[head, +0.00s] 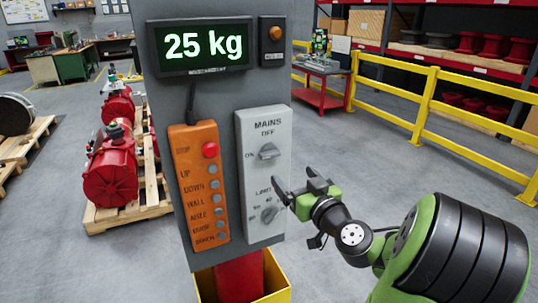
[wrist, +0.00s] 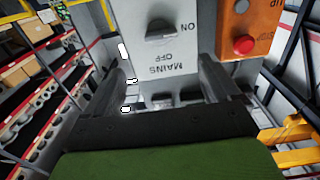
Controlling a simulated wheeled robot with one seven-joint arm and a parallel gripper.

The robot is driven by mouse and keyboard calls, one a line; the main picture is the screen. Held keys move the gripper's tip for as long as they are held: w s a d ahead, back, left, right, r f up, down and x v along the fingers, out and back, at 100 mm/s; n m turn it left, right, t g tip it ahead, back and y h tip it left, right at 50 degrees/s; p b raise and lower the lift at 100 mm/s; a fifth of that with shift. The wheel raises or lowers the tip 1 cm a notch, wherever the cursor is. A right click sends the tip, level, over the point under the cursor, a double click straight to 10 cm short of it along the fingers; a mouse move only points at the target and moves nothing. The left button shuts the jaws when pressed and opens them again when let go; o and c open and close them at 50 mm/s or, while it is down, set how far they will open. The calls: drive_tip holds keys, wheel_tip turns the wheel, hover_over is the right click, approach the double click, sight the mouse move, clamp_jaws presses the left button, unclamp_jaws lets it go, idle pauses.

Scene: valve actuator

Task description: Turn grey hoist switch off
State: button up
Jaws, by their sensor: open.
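A grey switch panel (head: 263,180) is fixed on the right of a dark grey column. Its upper part carries the mains switch (head: 269,151), a grey rotary knob with "OFF" printed above it and "ON" to its left. The knob's grip lies roughly sideways, towards "ON". A second grey knob (head: 268,214), marked "LIMIT", sits lower on the panel. My gripper (head: 297,186) is open and empty, in front of the panel's lower right side, below the mains knob. The wrist view shows the panel upside down, with the mains knob (wrist: 161,31) beyond the open fingers (wrist: 166,78), apart from them.
An orange control box (head: 199,185) with a red stop button (head: 210,150) is beside the panel on the left. A display (head: 205,46) reading "25 kg" and an amber lamp (head: 275,33) are above. A yellow rail (head: 430,100) stands behind on the right.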

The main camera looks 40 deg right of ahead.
sight(272, 154)
drive_tip(key=p+x, duration=0.3)
drive_tip(key=x, duration=0.8)
drive_tip(key=shift+w+r+p, duration=0.15)
drive_tip(key=shift+w+p, duration=0.2)
drive_tip(key=shift+p, duration=0.05)
drive_tip(key=shift+w+d, duration=0.1)
drive_tip(key=shift+w, duration=0.2)
drive_tip(key=c, duration=1.1)
drive_tip(key=shift+o, duration=0.2)
